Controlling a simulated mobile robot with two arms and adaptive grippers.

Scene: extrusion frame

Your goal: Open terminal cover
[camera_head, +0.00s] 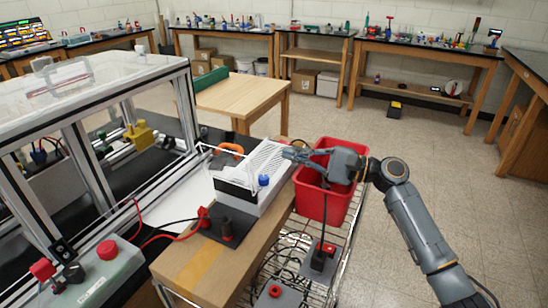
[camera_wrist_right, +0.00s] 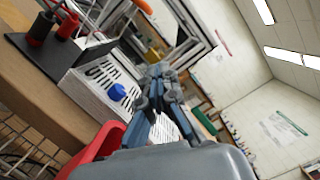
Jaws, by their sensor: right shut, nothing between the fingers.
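A white box with a slotted top (camera_head: 268,158) and a dark front stands on the wooden bench, and I take the slotted top for the terminal cover. It lies flat in the head view, and it also shows in the wrist view (camera_wrist_right: 100,100). A blue knob (camera_head: 264,180) sits at its near end, and it shows in the wrist view (camera_wrist_right: 117,92). My right gripper (camera_head: 288,153) is shut and empty at the right edge of the slotted top. Its fingertips meet in the wrist view (camera_wrist_right: 157,72). I cannot tell whether they touch the box. My left gripper is out of view.
A red bin (camera_head: 315,204) stands right of the bench, below my right arm. A dark terminal block with red and black posts (camera_head: 226,229) sits in front of the box. A metal-framed enclosure (camera_head: 105,90) stands at the left. The floor at right is clear.

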